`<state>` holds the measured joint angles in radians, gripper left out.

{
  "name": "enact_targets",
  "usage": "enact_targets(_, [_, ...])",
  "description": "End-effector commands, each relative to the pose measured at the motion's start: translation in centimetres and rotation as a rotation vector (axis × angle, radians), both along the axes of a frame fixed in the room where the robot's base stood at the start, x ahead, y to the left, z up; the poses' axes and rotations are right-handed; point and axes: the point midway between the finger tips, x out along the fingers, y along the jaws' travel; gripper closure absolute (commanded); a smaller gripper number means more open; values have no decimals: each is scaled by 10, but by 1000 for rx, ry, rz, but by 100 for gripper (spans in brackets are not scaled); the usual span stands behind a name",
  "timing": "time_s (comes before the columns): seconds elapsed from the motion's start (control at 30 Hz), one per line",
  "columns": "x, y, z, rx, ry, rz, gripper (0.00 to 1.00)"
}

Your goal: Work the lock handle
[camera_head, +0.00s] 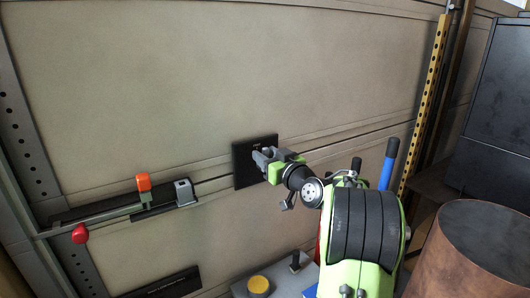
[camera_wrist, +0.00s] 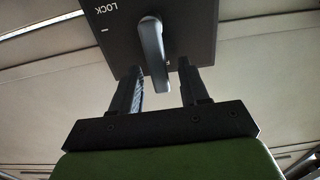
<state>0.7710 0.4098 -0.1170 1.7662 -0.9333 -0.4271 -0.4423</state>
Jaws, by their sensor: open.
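The lock handle (camera_wrist: 151,45) is a grey lever on a square black plate (camera_wrist: 190,20) marked "LOCK", which reads upside down in the wrist view. The lever hangs with its free end toward my gripper (camera_wrist: 163,72). My gripper is open, with one finger on each side of the lever's lower end.
A latch bar with an orange block (camera_head: 144,182) and a red knob (camera_head: 81,233) lies along the door at left. A brown drum (camera_head: 475,250) and a dark cabinet (camera_head: 497,100) stand at right. A grey box with a yellow button (camera_head: 258,285) is below.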

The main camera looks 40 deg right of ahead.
Motion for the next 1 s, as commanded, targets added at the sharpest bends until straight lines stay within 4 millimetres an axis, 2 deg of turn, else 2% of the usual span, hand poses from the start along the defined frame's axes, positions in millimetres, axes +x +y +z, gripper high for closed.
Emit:
enact_targets(0.13, [12, -1, 0, 0, -1, 0, 55])
enact_targets(0.37, [13, -1, 0, 1, 0, -1, 55])
enact_targets(0.6, [12, -1, 0, 1, 0, -1, 92])
enact_targets(0.67, [12, -1, 0, 1, 0, -1, 100])
enact_targets(1.0, [12, -3, 0, 40, -1, -1, 100])
